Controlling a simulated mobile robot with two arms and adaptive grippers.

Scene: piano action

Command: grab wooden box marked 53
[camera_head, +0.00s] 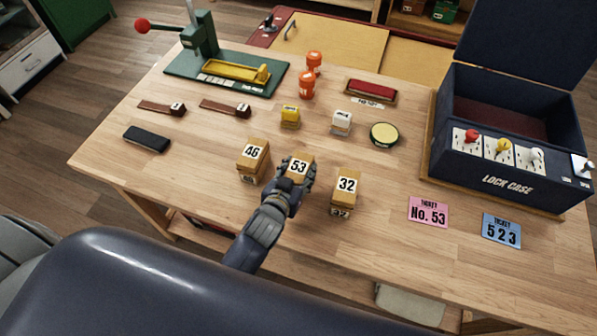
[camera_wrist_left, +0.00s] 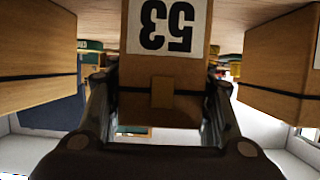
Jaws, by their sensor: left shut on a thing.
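The wooden box marked 53 (camera_head: 299,164) stands on the wooden table between two similar boxes. My left gripper (camera_head: 293,180) is shut around it from the front. In the left wrist view the box (camera_wrist_left: 162,75) fills the middle, its label upside down, with a finger (camera_wrist_left: 100,100) on either side. The gripper hides the box's lower front in the head view. I cannot tell whether the box is lifted off the table. My right gripper is not in view.
Box 46 (camera_head: 252,157) stands close on the left and box 32 (camera_head: 345,188) close on the right. A pink ticket (camera_head: 428,210) marked No. 53 and a blue ticket (camera_head: 501,230) lie right. The lock case (camera_head: 505,165) stands at the far right. A green press (camera_head: 225,75) stands back left.

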